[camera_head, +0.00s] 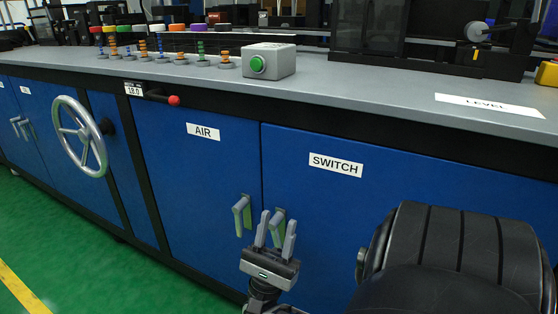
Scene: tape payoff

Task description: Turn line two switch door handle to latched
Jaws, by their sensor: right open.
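The blue switch door (400,180) carries a white SWITCH label and appears closed flush in the bench front. Its grey and green handle (279,222) is near the door's left edge, partly hidden behind my right gripper (276,224). The gripper's two grey fingers are spread apart and point up at the handle. I cannot tell whether they touch it or stand around it. The similar handle (241,215) of the AIR door (195,170) is just to the left, tilted slightly. My left gripper is not in view.
A handwheel (80,137) and a red-knobbed lever (173,100) stick out from the bench front at left. On the grey benchtop (350,85) stand a green-button box (269,61) and several coloured-cap posts. Green floor lies open at lower left.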

